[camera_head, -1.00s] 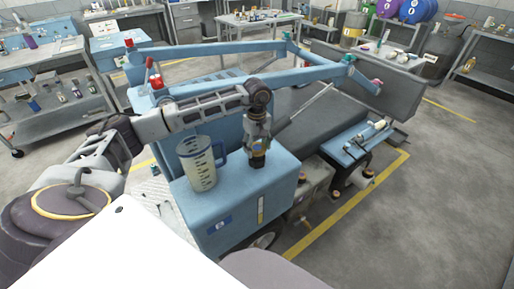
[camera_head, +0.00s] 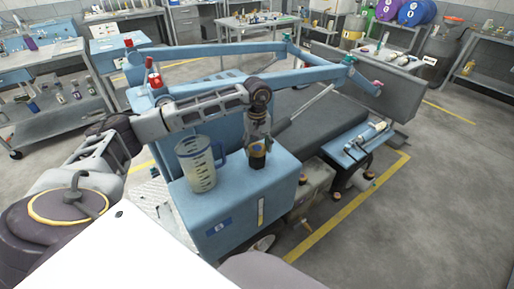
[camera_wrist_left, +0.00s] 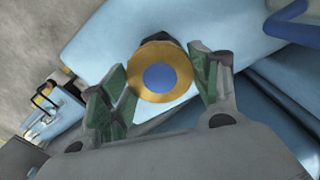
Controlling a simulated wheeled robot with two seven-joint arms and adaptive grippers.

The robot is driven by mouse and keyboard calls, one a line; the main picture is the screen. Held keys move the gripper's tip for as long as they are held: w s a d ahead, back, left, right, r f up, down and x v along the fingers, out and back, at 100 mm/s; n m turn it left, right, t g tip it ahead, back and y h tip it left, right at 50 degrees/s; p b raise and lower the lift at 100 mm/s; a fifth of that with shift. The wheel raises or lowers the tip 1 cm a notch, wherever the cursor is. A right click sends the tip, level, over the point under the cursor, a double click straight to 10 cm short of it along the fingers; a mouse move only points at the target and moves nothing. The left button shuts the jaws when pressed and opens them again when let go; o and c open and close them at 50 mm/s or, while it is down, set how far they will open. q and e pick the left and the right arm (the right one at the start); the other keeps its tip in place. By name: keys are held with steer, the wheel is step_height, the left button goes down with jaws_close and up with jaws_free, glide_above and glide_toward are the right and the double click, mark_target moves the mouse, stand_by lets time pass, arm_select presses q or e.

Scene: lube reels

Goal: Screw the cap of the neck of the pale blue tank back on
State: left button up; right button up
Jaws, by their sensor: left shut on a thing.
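The pale blue tank (camera_head: 222,207) stands in front of me, a boxy body with a flat top. My left gripper (camera_head: 257,158) points down over its top. In the left wrist view the gripper (camera_wrist_left: 161,84) is shut on a round cap (camera_wrist_left: 177,56) with a gold rim and a blue centre, which sits between the green finger pads. A dark piece shows just behind the cap, perhaps the neck. The fingers mostly hide the neck, and I cannot tell whether the cap is seated on it. My right gripper is not in view.
A clear measuring jug (camera_head: 199,172) with a blue handle stands on the tank top, left of my gripper. Blue lift arms (camera_head: 205,52) run behind. A small blue tray (camera_head: 357,146) is at the right. Open floor (camera_head: 440,200) lies beyond the yellow line.

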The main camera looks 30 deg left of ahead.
arm_select(q)
steer(key=shift+a+m+b, duration=0.1)
steer(key=shift+m+b, duration=0.35)
steer(key=shift+m, duration=0.65)
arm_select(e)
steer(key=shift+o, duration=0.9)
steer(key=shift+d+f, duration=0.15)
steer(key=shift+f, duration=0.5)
arm_select(q)
steer(key=shift+m, duration=0.3)
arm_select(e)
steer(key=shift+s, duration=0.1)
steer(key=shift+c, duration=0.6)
